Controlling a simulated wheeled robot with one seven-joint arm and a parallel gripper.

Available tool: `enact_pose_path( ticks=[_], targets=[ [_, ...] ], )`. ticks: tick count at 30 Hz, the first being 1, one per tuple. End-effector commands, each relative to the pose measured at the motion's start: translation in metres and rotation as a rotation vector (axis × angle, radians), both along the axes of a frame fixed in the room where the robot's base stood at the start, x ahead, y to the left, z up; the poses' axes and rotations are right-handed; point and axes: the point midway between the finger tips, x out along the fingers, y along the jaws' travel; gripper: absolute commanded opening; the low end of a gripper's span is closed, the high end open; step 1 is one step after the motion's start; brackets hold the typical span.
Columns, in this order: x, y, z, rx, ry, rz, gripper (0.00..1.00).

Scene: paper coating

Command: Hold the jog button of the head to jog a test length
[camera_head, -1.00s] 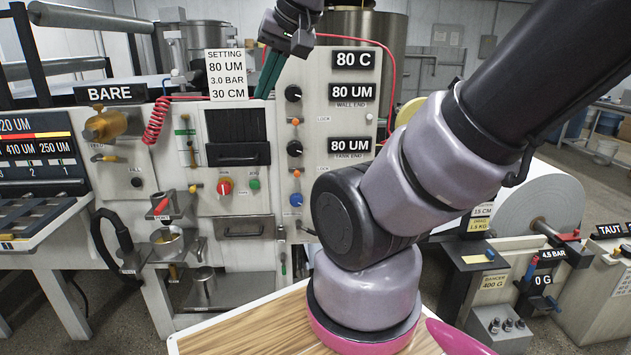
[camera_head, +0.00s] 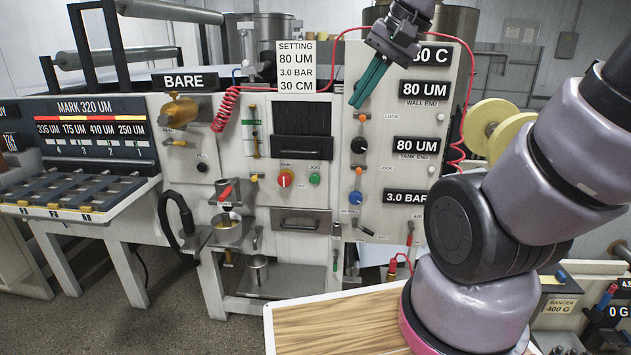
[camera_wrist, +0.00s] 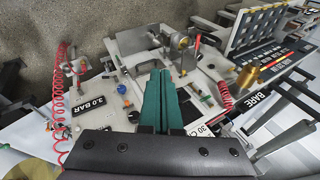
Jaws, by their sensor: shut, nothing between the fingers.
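The jog button is a round green button (camera_head: 315,179) under a small JOG label on the pale front of the coating head, right of a red knob (camera_head: 285,179). My gripper (camera_head: 357,104) shows at the top of the head view, its two green fingers together and pointing down, with nothing between them. It appears up and to the right of the jog button, apart from it, in front of the right-hand panel. In the wrist view, the closed fingers (camera_wrist: 160,74) point toward the machine front. I cannot clearly make out the jog button there.
Black and blue knobs (camera_head: 355,198) and number plates cover the right-hand panel. A SETTING card (camera_head: 297,68) stands above the head. A red coiled hose (camera_head: 227,108) hangs at the left. A wooden-topped table (camera_head: 335,325) is at the bottom, beside my arm.

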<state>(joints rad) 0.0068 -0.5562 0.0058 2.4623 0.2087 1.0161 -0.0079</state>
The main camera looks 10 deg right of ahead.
Motion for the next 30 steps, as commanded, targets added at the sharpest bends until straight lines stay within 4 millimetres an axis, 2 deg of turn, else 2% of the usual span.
enact_pose_path(
  ticks=[3, 9, 11, 16, 20, 23, 26, 27, 30],
  targets=[
    [0.021, 0.035, -0.021, 0.204, 0.210, -0.064, 0.00],
    [0.066, 0.089, -0.044, 0.560, 0.530, -0.213, 0.00],
    [0.083, 0.102, -0.051, 0.667, 0.619, -0.269, 0.00],
    [0.143, 0.127, -0.076, 0.969, 0.840, -0.455, 0.00],
    [0.194, 0.132, -0.108, 1.198, 0.974, -0.625, 0.00],
    [0.233, 0.127, -0.142, 1.372, 1.050, -0.775, 0.00],
    [0.269, 0.114, -0.186, 1.543, 1.099, -0.940, 0.00],
    [0.281, 0.107, -0.206, 1.609, 1.108, -1.010, 0.00],
    [0.305, 0.085, -0.259, 1.761, 1.106, -1.183, 0.00]
  ],
)
